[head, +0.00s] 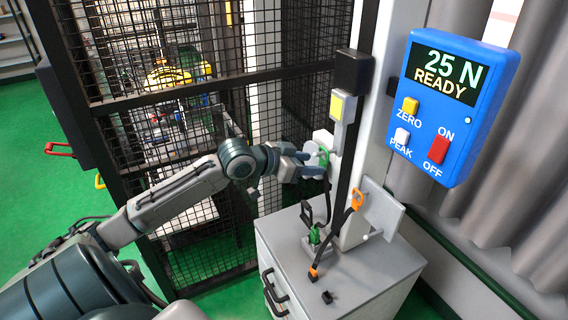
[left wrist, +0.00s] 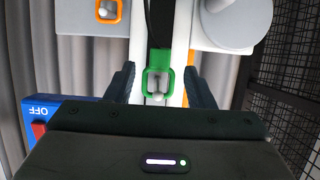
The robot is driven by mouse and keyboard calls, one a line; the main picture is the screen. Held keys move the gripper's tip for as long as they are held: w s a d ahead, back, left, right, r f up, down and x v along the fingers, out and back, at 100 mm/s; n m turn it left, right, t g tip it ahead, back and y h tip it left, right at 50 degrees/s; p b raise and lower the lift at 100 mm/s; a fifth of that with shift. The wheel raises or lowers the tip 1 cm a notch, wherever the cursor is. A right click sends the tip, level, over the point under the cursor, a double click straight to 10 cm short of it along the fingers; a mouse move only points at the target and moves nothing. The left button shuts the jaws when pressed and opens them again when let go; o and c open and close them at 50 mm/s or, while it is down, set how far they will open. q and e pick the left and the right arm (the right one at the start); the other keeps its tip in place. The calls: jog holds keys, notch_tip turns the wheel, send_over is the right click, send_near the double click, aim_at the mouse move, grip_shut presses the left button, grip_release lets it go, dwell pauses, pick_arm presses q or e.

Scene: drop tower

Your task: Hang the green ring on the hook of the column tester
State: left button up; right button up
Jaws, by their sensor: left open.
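The green ring (head: 323,157) is at the upper fixture of the column tester (head: 352,190), right beside my left gripper (head: 312,164). In the left wrist view the green ring (left wrist: 147,82) is a square loop with a black strap (left wrist: 160,25) attached. The pale rounded tip of the hook (left wrist: 158,97) shows inside the loop's opening, so the ring appears to be around it. My left gripper (left wrist: 160,88) is open, with one finger on each side of the ring and gaps between. My right gripper is in neither view.
An orange ring (head: 357,198) sits at a lower plate (head: 382,208) with its own strap. A green clamp (head: 314,236) stands on the grey cabinet (head: 285,245). A blue display box (head: 452,108) reads 25 N READY. Black mesh fencing (head: 210,215) stands behind my arm.

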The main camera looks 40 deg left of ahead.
pick_arm(q)
jog(key=p+v, duration=0.8)
jog(key=p, duration=0.2)
dwell(0.5)
jog(key=shift+w, duration=0.1)
